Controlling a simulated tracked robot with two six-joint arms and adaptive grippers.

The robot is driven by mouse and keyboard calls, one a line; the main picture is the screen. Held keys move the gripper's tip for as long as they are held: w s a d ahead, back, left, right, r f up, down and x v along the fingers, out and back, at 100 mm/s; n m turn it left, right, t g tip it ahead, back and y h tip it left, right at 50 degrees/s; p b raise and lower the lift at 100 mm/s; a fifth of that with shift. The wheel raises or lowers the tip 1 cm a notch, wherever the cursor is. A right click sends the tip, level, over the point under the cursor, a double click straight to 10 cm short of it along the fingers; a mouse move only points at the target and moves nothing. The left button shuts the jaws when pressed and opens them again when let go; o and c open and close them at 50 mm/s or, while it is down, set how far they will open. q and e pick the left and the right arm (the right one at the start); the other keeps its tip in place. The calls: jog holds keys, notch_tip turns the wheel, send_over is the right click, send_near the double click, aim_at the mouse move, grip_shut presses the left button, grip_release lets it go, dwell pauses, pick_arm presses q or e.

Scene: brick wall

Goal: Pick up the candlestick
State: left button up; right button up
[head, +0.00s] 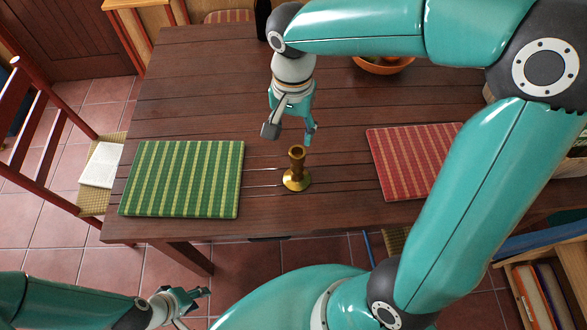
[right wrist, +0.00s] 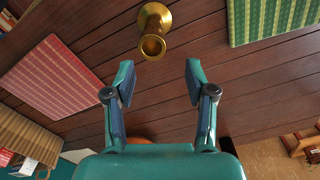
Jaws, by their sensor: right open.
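The brass candlestick (head: 297,175) stands upright on the dark wooden table (head: 200,85), between a green and a red mat. It also shows in the right wrist view (right wrist: 153,45), at the top middle, beyond the fingertips. My right gripper (head: 290,134) hangs over the table, behind and above the candlestick in the head view. Its fingers are spread, with nothing between them; they also show in the right wrist view (right wrist: 159,72). My left gripper (head: 188,300) is low at the lower left, off the table's front edge; its finger opening is unclear.
A green striped mat (head: 182,178) lies to the left of the candlestick and a red striped mat (head: 412,157) to the right. An orange bowl (head: 383,66) and a dark bottle (head: 262,20) stand farther back. A chair (head: 40,140) is at the left.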

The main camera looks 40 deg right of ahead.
aim_at(295, 150)
jog(key=f, duration=0.7)
jog(key=shift+s+d+f, duration=0.1)
jog(key=shift+d+f, duration=0.05)
jog(key=shift+d, duration=0.1)
jog(key=f, duration=0.4)
jog(key=shift+s+f, duration=0.15)
jog(key=shift+s, duration=0.15)
jog(key=shift+f, duration=0.6)
grip_shut()
